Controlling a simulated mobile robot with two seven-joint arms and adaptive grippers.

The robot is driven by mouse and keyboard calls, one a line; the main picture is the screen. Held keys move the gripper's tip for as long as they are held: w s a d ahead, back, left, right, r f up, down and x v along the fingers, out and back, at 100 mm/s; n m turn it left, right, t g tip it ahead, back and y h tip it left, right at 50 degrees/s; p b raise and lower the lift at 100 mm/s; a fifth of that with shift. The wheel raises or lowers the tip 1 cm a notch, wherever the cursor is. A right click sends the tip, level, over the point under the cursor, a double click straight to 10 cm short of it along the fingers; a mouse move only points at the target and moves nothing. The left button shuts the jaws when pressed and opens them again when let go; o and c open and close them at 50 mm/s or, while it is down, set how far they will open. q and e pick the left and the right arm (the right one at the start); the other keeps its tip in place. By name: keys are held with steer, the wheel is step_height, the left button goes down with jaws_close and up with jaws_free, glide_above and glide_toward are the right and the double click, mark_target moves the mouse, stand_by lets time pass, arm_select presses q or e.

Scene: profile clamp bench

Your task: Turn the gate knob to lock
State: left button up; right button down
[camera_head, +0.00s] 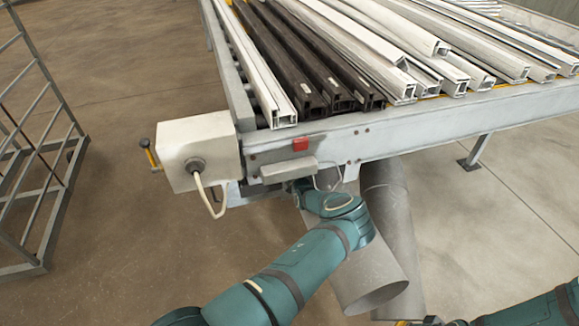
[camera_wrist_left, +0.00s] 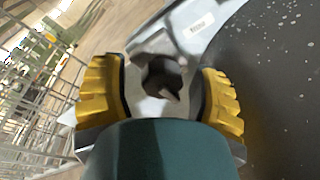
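In the left wrist view a dark lobed knob (camera_wrist_left: 158,78) sits in front of a pale grey metal part. I take it to be the gate knob. My left gripper (camera_wrist_left: 163,92) has its two yellow-padded fingers on either side of the knob, apart, with gaps between pads and knob. In the head view my left arm reaches under the bench's front edge, and the knob and most of the left gripper are hidden there. Only a small part of my right gripper (camera_head: 431,321) shows at the bottom edge, too little to tell its state.
White and dark brown profiles (camera_head: 290,70) lie on the bench (camera_head: 400,130).

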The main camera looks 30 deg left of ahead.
arm_select(q)
steer(key=shift+d+f, duration=0.1)
steer(key=shift+d, duration=0.1)
steer(key=v, duration=0.7)
steer(key=shift+s+d, duration=0.2)
steer(key=shift+s, duration=0.15)
stand_by(0.3)
